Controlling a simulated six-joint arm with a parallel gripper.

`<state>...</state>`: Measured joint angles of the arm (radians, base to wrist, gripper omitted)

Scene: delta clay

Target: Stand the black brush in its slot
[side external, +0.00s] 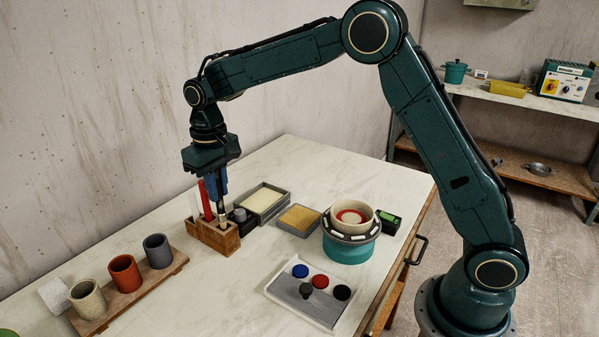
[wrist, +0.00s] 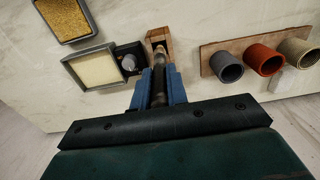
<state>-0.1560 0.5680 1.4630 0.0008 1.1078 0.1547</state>
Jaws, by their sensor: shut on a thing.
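The wooden brush block (side external: 216,239) stands on the table below my gripper, with a red brush (side external: 205,202) and a pale one (side external: 194,204) upright in it. My gripper (side external: 220,190) is shut on the black brush (side external: 221,208), which hangs about upright with its lower end at the right part of the block. I cannot tell whether that end is inside the slot or just above it. In the wrist view the black brush (wrist: 158,92) lies between the blue fingers (wrist: 159,76), pointing toward the block (wrist: 159,36); the slot is mostly hidden.
A dark box with a grey knob (side external: 240,215) stands close behind the block. A cream-filled tray (side external: 282,204), a sponge tray (side external: 299,232) and a turquoise wheel (side external: 348,250) are to the right. A board (side external: 98,322) with three cups is at the left.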

